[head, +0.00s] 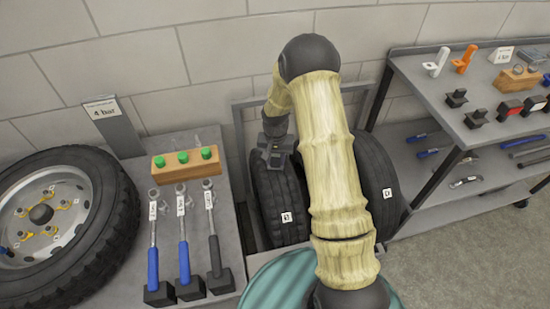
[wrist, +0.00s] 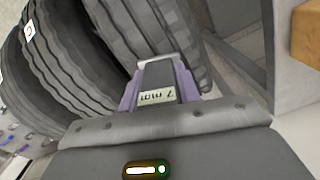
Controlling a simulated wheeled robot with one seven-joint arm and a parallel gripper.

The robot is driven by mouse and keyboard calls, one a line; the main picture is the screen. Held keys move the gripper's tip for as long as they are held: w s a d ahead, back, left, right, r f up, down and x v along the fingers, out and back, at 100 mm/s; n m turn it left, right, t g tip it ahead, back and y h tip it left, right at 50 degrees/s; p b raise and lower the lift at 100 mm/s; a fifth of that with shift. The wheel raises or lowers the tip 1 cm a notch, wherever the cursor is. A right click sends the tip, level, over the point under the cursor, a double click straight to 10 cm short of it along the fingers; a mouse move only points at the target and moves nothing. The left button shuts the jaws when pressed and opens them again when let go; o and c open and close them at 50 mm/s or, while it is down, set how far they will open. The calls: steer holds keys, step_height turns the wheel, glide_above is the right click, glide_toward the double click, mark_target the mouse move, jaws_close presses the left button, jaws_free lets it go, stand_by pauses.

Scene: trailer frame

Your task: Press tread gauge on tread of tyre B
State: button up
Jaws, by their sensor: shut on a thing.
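Two black tyres stand upright side by side in a rack, a left one (head: 275,190) and a right one (head: 376,185), each with a small white label too small to read surely. My gripper (head: 274,160) is at the top of the left tyre. The gauge's front end is at the tread of the nearer tyre (wrist: 135,30); exact contact is hard to tell. My arm hides part of the right tyre.
At left, a bench (head: 140,185) holds a wheel (head: 60,220), a wooden block with green caps (head: 186,160), several torque wrenches (head: 183,235) and a 4 bar sign (head: 104,110). At right, a shelf (head: 440,110) carries tools. A wall stands close behind the tyres.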

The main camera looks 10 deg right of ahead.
steer(key=shift+r+p, duration=1.15)
steer(key=shift+r, duration=0.65)
steer(key=shift+r+p, duration=0.4)
steer(key=shift+p, duration=0.15)
steer(key=s+r+n+p, duration=0.2)
steer(key=r+p, duration=0.5)
steer(key=p, duration=0.4)
steer(key=s+r+n+p, duration=0.1)
steer(key=s+r+p, duration=0.3)
steer(key=r+p, duration=0.4)
steer(key=p, duration=0.2)
steer(key=shift+s+r+n+p, duration=0.15)
steer(key=shift+s+n+p, duration=0.25)
